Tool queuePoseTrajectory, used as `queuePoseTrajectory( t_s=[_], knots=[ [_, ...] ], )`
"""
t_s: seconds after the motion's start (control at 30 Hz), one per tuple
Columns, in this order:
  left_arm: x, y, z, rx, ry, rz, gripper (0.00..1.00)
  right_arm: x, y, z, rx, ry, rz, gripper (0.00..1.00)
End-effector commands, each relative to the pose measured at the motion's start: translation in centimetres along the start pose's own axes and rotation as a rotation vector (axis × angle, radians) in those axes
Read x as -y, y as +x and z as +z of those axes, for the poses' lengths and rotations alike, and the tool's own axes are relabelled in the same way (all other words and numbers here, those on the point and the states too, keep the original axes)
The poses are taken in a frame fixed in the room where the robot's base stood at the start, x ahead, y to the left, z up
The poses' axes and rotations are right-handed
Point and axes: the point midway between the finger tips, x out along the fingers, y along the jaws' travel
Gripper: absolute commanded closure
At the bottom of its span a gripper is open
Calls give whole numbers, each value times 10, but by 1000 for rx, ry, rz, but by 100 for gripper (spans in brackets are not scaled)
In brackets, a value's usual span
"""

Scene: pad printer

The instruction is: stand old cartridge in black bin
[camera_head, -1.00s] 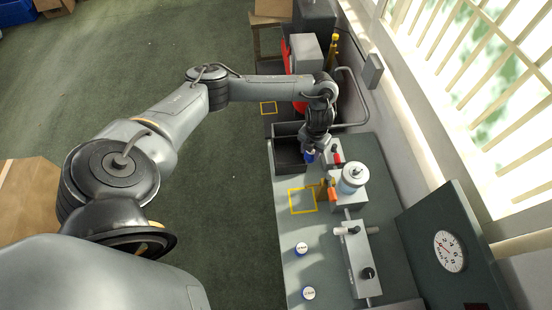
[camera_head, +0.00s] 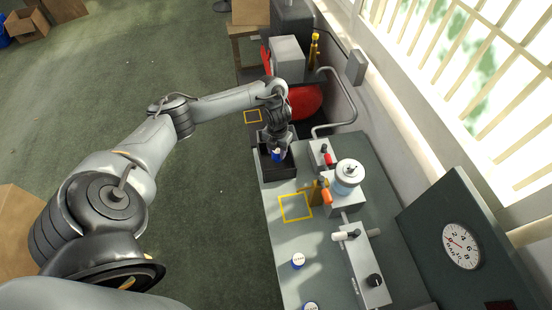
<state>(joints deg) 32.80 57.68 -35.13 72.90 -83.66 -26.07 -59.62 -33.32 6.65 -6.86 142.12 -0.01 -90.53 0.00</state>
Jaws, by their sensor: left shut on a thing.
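My left gripper (camera_head: 275,145) points down over the black bin (camera_head: 284,172) at the far end of the bench. It is shut on a small blue cartridge (camera_head: 276,155), which shows just below the fingers, above or inside the bin's opening. The gripper hides part of the bin and the cartridge's upper part; I cannot tell whether the cartridge touches the bin floor. My right gripper is not in view.
A yellow square outline (camera_head: 295,207) marks the bench. The pad printer (camera_head: 347,182) stands right of it, with a grey unit (camera_head: 363,265) nearer. Two blue-and-white round pots, one here (camera_head: 298,261), stand near the front. A dial panel (camera_head: 461,246) is at right.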

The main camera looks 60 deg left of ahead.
Motion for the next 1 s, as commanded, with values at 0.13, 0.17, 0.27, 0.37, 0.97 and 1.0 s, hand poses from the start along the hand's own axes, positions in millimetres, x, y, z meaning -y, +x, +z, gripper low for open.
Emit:
queuePoseTrajectory(
  t_s=[0.13, 0.17, 0.27, 0.37, 0.97, 1.0],
  knots=[
    [-6, 4, 1, 0, -1, 0, 100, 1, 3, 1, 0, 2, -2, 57],
    [-6, 6, 1, -1, -1, 0, 100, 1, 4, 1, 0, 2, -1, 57],
    [-5, 18, 0, -1, 0, -2, 100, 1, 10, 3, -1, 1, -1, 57],
    [-6, 32, 0, -3, -1, -1, 100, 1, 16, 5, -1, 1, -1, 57],
    [-6, 48, 1, 0, 0, 0, 100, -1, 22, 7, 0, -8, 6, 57],
    [-6, 46, 1, 1, 0, 0, 53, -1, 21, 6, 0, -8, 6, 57]
  ],
)
